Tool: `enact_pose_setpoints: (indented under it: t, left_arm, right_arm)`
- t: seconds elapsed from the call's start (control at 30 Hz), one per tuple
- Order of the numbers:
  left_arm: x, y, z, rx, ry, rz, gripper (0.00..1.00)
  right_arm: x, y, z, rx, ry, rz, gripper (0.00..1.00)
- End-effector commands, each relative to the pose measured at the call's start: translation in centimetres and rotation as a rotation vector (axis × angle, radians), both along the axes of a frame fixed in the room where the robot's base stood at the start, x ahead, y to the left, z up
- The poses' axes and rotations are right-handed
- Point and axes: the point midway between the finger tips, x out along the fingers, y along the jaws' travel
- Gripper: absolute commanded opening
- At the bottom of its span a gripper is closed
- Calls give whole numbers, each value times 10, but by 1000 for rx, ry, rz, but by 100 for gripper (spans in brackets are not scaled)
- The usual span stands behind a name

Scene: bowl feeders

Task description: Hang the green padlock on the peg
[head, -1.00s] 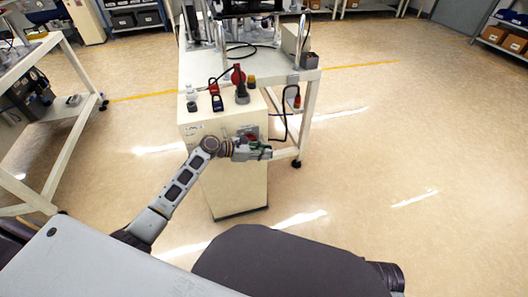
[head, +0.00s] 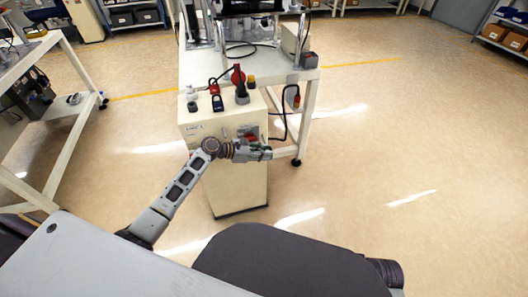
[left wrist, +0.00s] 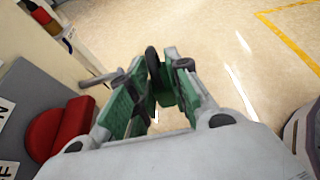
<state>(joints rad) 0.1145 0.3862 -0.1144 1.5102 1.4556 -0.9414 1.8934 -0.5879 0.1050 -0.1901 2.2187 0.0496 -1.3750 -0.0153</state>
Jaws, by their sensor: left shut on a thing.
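My left gripper (head: 266,153) is in front of the upper front face of the cream cabinet. In the left wrist view its two fingers (left wrist: 152,100) with green pads are shut on the green padlock (left wrist: 163,88). The padlock is small and partly hidden between the fingers; its dark shackle (left wrist: 152,62) stands up beyond them. A grey peg (left wrist: 100,79) sticks out from the cabinet, left of the fingertips, and the padlock is apart from it. My right gripper is not in view.
A red switch handle (left wrist: 62,128) on a grey panel (left wrist: 35,85) lies close left of the gripper. The cabinet top (head: 225,117) carries a red padlock (head: 214,87), a dark one (head: 218,103) and several small items. Open floor (head: 400,150) lies to the right.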

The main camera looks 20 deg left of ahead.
Motion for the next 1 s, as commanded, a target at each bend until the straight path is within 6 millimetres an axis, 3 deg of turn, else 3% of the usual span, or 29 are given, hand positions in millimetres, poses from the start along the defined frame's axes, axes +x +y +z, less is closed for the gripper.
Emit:
enact_pose_setpoints:
  t: [1.0]
  left_arm:
    - [0, 0, 1, -1, -1, 0, 0]
  right_arm:
    - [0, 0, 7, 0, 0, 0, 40]
